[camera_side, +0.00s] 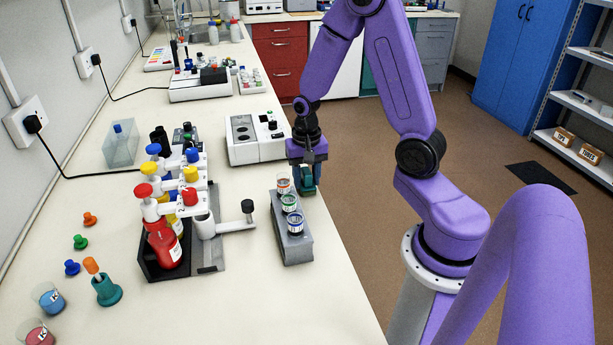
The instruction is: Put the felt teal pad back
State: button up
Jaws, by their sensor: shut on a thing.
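My gripper (306,170) points down above the right edge of the bench, at the far end of a small grey rack. It is shut on a dark teal block (308,185), which I take to be the felt teal pad. The fingers partly cover it, and I cannot tell whether its underside touches anything. The grey rack (296,250) holds three small labelled vials in a row: orange (284,184), green (289,202) and blue (295,223). The pad is just right of the orange vial; I cannot tell whether they touch.
A white device (245,150) with dark round wells stands left of my gripper. A pipette stand (210,262) with coloured-top pipettes and a red bottle (165,248) stands further left.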

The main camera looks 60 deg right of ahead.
aim_at(306, 171)
jog(key=shift+f, duration=0.1)
jog(key=o, duration=1.1)
notch_tip(306, 171, up, 12)
jog(key=shift+f, duration=0.2)
jog(key=s+a+r+n, duration=0.1)
jog(key=s+a+n, duration=0.7)
jog(key=a+n, duration=0.35)
jog(key=shift+s+a+r+n, duration=0.1)
jog(key=shift+s+a+n, duration=0.65)
jog(key=shift+s+n, duration=1.15)
jog(key=shift+s+a+f+n, duration=0.1)
jog(key=shift+s+a+n, duration=0.7)
jog(key=shift+s+n, duration=1)
jog(key=shift+s+a+r+n, duration=0.1)
jog(key=shift+s+a+n, duration=0.65)
jog(key=shift+s+n, duration=1.15)
